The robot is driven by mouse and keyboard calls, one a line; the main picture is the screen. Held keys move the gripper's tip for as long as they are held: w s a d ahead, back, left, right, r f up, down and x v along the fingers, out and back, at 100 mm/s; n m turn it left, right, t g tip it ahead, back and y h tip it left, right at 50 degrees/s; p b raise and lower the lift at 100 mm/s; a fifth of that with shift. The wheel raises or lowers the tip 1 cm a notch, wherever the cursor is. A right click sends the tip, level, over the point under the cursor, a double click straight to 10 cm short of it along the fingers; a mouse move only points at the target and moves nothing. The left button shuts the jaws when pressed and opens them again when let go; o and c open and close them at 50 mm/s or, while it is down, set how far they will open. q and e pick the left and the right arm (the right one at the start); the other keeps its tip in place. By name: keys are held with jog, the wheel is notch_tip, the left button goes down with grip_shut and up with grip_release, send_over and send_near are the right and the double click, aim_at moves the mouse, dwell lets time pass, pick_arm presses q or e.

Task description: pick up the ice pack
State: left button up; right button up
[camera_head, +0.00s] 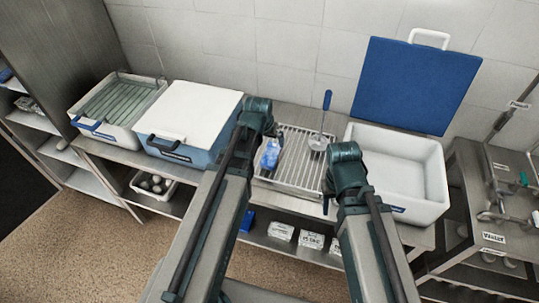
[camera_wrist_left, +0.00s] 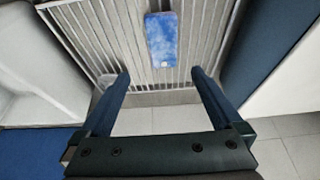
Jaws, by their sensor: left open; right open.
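The ice pack (camera_head: 270,154) is a small blue pack lying on the wire rack (camera_head: 295,172) between the two coolers. In the left wrist view the ice pack (camera_wrist_left: 161,38) lies flat on the rack bars, ahead of my left gripper (camera_wrist_left: 161,74), whose two fingers are spread with nothing between them. The pack is apart from the fingers. In the head view my left gripper (camera_head: 272,130) is just above and beside the pack, its fingers partly hidden by the wrist. My right gripper (camera_head: 328,190) is over the rack's right side, near the open cooler, empty, its fingers mostly hidden.
A closed blue cooler with white lid (camera_head: 200,106) stands left of the rack. An open white cooler (camera_head: 405,165) with raised blue lid (camera_head: 415,82) stands right. A scoop with blue handle (camera_head: 325,108) is behind the pack. A basket (camera_head: 118,101) is far left.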

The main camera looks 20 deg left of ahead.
pick_arm(q)
jog(key=b, duration=0.7)
send_over(271, 154)
jog(key=s, duration=0.2)
jog(key=f, duration=0.7)
jog(key=shift+d+f, duration=0.25)
jog(key=shift+f, duration=0.15)
jog(key=b+x, duration=0.2)
jog(key=b, duration=0.1)
jog(key=b+x, duration=0.1)
jog(key=x, duration=0.1)
jog(key=shift+s+a+f, duration=0.2)
jog(key=shift+a, duration=0.1)
jog(key=shift+w+f+b, duration=0.25)
jog(key=shift+f+b, duration=0.2)
jog(key=shift+b, duration=0.15)
jog(key=shift+r, duration=0.1)
jog(key=shift+c, duration=0.3)
grip_shut()
jog(key=shift+r, duration=0.15)
